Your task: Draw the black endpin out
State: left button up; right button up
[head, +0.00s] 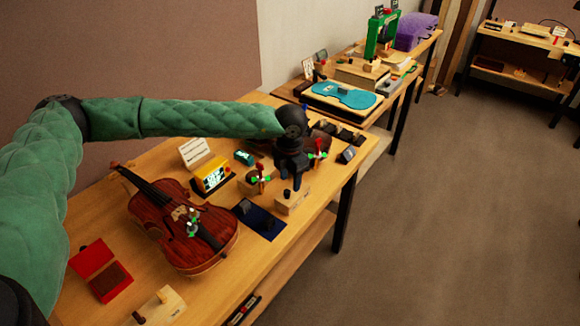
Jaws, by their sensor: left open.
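My left gripper (289,182) hangs from the green-sleeved arm and points down over a small pale wooden block (293,205) near the bench's front edge. It is open. A small black peg (286,194) stands up from the block just under the fingertips; it may be the black endpin, but it is too small to be sure. I cannot tell whether the fingers are around it or only above it. The red-brown violin (165,240) lies on the bench to the left, its neck toward the upper left. My right gripper is not in view.
A dark blue mat (268,226) with black pieces lies left of the block. A yellow device (212,175), a red open case (100,268) and another wooden block (160,308) stand on the bench. A second bench with a blue guitar-shaped piece (343,95) is behind.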

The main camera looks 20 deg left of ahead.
aim_at(287, 191)
pick_arm(q)
jog(key=f, duration=0.1)
jog(key=a+f+p, duration=0.1)
jog(key=f, duration=0.1)
jog(key=shift+w+a+f, duration=0.1)
jog(key=shift+w+f, duration=0.1)
jog(key=shift+f, duration=0.05)
jog(key=shift+s+f+p, duration=0.25)
jog(key=shift+f+p, duration=0.05)
jog(key=shift+f, duration=0.1)
jog(key=shift+d+f, duration=0.2)
jog(key=shift+d, duration=0.05)
jog(key=shift+w+a+f, duration=0.15)
jog(key=shift+w+f, duration=0.05)
jog(key=shift+f, duration=0.05)
jog(key=shift+s+r, duration=0.1)
jog(key=shift+c, duration=0.5)
jog(key=c, duration=0.7)
grip_shut()
jog(key=shift+c, duration=0.6)
grip_release()
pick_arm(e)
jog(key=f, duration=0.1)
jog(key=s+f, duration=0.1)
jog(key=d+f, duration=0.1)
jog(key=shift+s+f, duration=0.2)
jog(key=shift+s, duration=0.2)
